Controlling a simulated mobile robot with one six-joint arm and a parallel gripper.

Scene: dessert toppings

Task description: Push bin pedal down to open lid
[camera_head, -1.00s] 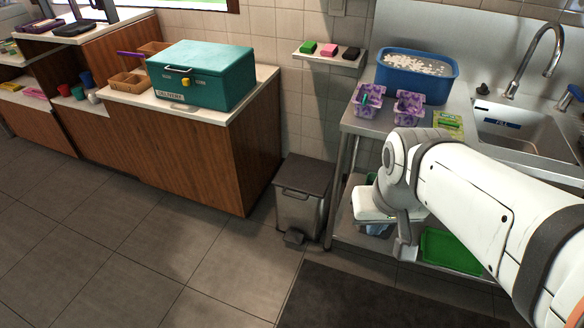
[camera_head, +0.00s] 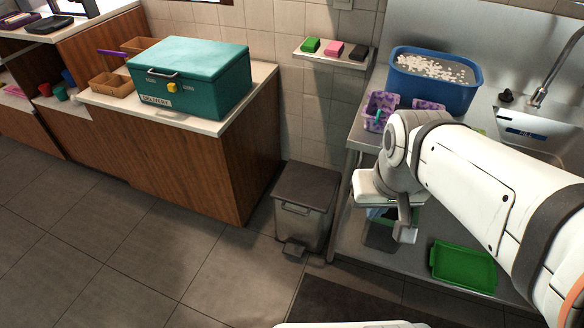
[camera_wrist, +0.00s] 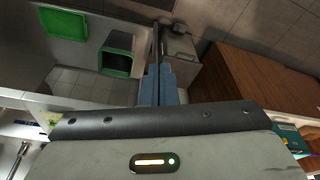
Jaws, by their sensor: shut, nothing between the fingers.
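The bin (camera_head: 303,222) is a grey metal box with a dark flat lid (camera_head: 308,184), standing on the floor between the wooden counter and the steel sink unit. Its lid is down. The small dark pedal (camera_head: 293,248) sticks out low at its front and looks raised. My gripper (camera_head: 405,234) is shut and empty, pointing down to the right of the bin, in front of the sink unit. It is apart from the pedal and higher than it.
The wooden counter (camera_head: 180,150) with a teal box (camera_head: 195,77) stands left of the bin. The steel sink unit (camera_head: 352,200) is close on its right, with a green tray (camera_head: 463,265) on its lower shelf. A dark mat (camera_head: 345,303) lies in front. Floor left of the mat is clear.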

